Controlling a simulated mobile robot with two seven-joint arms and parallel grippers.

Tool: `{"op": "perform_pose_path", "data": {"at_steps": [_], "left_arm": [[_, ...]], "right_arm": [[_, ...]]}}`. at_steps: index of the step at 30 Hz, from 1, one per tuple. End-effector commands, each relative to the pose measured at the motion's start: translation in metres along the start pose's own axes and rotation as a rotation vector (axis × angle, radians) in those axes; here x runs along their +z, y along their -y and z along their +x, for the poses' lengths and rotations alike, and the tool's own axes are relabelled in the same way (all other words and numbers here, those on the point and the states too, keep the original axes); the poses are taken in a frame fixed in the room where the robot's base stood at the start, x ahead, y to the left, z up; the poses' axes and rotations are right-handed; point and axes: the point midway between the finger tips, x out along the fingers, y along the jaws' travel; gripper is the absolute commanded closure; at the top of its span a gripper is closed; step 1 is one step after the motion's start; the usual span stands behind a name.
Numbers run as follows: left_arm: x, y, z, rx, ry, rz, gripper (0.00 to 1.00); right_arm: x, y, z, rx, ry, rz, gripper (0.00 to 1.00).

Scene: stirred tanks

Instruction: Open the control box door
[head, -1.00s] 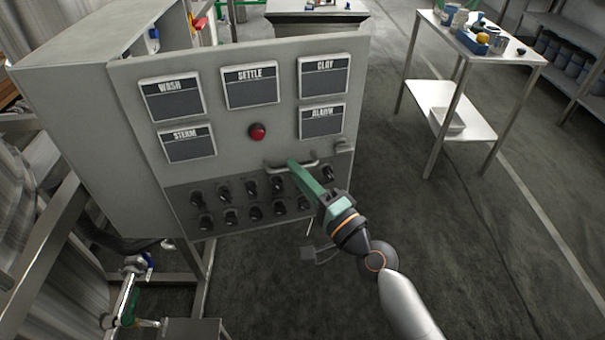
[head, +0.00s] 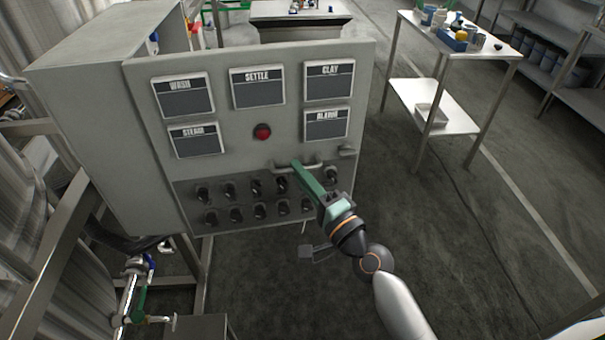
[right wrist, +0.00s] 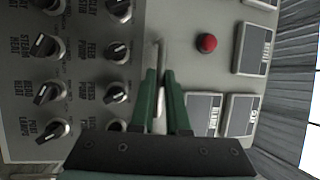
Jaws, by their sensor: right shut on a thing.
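The grey control box (head: 75,110) stands at the left in the head view. The door carries label plates, a red button (head: 262,132) and rows of black knobs. My right gripper (head: 297,166) is shut on the door's bar handle (head: 318,166). In the right wrist view, the green fingers (right wrist: 161,75) sit on either side of the handle (right wrist: 160,52), and the red button (right wrist: 207,43) is beside them. My left gripper is not in view.
A white two-shelf table (head: 430,100) with small containers stands at the right. A dark-sided cabinet (head: 300,27) is behind the door. Pipes and a valve (head: 140,285) are at the lower left. The floor (head: 470,270) right of my arm is clear.

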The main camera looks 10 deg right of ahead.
Motion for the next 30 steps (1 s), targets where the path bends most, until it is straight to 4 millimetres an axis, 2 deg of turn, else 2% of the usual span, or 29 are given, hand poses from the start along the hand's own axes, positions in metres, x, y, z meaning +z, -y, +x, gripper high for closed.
{"op": "perform_pose_path", "data": {"at_steps": [9, 10, 17, 26, 30], "left_arm": [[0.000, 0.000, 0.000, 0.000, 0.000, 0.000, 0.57], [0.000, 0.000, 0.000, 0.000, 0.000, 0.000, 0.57], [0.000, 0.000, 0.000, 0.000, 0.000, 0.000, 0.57], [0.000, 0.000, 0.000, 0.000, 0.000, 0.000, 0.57], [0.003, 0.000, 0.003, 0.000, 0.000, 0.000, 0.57]], "right_arm": [[0.000, 0.001, 0.000, -0.001, 0.000, 0.000, 1.00], [0.000, 0.001, 0.000, -0.001, 0.000, 0.000, 0.83], [0.000, 0.000, 0.000, -0.001, 0.000, 0.000, 0.57], [0.000, 0.000, -0.002, 0.000, 0.000, 0.000, 0.56], [0.000, -0.002, -0.016, 0.002, 0.000, -0.002, 0.56]]}}
